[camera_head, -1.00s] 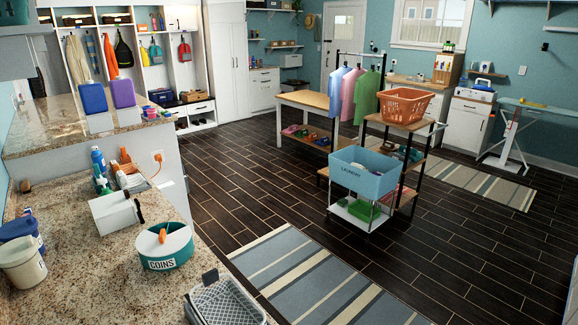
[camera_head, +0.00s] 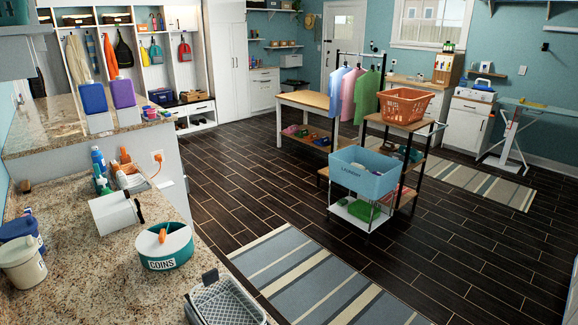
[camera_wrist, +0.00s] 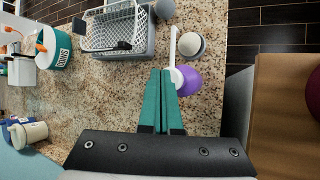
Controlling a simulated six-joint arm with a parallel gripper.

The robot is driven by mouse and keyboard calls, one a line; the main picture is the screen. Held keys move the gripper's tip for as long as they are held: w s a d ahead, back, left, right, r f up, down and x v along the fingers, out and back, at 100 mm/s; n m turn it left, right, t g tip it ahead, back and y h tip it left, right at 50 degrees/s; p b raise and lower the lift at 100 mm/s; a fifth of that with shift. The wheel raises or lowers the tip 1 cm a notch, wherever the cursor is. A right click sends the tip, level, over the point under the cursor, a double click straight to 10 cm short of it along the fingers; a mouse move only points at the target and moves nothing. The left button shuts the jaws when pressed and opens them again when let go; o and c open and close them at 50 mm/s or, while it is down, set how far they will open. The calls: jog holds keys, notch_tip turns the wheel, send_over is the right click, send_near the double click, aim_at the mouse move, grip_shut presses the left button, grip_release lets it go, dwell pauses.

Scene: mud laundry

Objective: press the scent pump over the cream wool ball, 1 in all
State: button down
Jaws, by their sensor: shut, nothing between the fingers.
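In the wrist view, my gripper (camera_wrist: 161,74) has its two teal fingers together, with nothing between them. Beside the fingertips, on the right, is a round purple body (camera_wrist: 190,82) with a white cap and a slim white spout (camera_wrist: 173,42); it appears to be the scent pump. Its spout points toward the top of the picture. A cream ball (camera_wrist: 191,44) sits just right of the spout, on a dark round base. I cannot tell whether the fingers touch the pump cap. The head view does not show my gripper, the pump or the ball.
A grey wire-lidded basket (camera_wrist: 120,32) stands left of the spout, with a grey ball (camera_wrist: 165,9) near it. A teal COINS tin (camera_head: 165,246) and a white container (camera_head: 112,212) stand farther along the granite counter (camera_head: 95,280). A wooden surface (camera_wrist: 275,120) lies at right.

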jog(key=shift+f, duration=0.85)
dwell(0.7)
jog(key=shift+r, duration=1.3)
jog(key=shift+r, duration=2.5)
